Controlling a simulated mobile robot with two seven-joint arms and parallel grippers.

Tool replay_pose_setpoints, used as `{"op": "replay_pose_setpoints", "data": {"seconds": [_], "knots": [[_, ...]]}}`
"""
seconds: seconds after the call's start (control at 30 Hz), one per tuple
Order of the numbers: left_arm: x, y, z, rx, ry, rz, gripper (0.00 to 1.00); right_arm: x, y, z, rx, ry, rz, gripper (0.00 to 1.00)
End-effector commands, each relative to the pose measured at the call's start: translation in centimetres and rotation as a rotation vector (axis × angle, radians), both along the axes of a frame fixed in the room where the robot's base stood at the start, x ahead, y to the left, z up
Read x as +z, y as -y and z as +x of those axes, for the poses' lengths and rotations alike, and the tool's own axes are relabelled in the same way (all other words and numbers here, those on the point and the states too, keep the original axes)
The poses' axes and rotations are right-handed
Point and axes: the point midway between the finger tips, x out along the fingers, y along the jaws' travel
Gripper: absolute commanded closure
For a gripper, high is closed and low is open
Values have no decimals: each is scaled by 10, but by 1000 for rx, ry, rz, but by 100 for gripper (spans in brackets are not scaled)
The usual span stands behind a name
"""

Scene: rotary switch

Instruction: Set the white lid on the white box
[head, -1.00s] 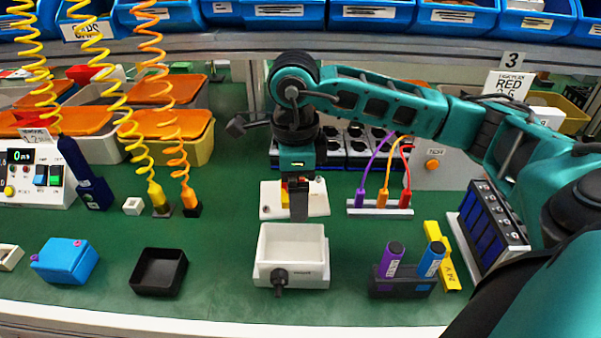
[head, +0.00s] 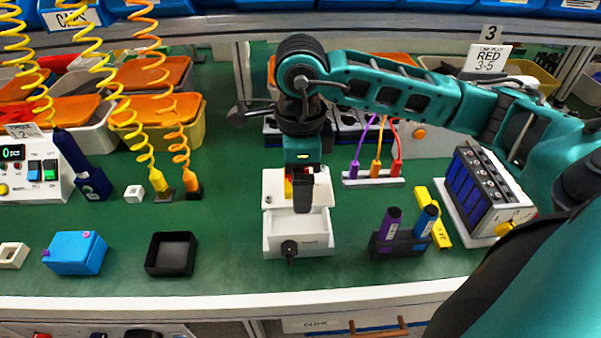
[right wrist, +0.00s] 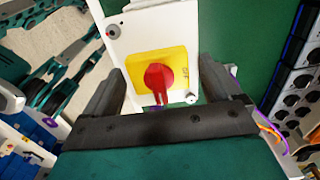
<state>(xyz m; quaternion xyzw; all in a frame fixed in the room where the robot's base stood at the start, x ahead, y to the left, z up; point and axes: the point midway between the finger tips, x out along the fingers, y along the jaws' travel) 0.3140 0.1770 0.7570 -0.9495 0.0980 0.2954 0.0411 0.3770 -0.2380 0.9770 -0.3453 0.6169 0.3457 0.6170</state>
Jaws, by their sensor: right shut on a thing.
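The white lid (head: 323,192), with a red rotary knob on a yellow plate, is in my right gripper (head: 300,203). In the right wrist view the lid (right wrist: 125,48) lies between the two spread fingers, its red knob (right wrist: 158,78) facing the camera. The open white box (head: 298,246) stands on the green table with a dark knob-like fitting on its front. In the head view the lid appears just behind the box, by its back rim. Whether they touch cannot be told. My left gripper is out of view.
A black tray (head: 171,254) and a blue box (head: 75,254) stand left of the white box. A dark holder (head: 400,247) with purple and blue cylinders stands right. A rack with colored cables (head: 373,181) is behind right. Table between tray and box is clear.

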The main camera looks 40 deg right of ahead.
Motion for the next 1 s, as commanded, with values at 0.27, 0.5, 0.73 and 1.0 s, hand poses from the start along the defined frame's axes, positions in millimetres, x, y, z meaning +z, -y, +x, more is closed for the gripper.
{"op": "replay_pose_setpoints", "data": {"seconds": [0.27,0.5,0.73,1.0], "knots": [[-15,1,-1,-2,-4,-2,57,-10,0,0,0,1,-1,43],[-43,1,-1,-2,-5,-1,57,-39,0,0,0,1,-1,43],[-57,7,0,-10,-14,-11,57,-59,0,0,0,1,-1,43],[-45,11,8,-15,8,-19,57,-60,0,0,0,1,-1,43]]}}
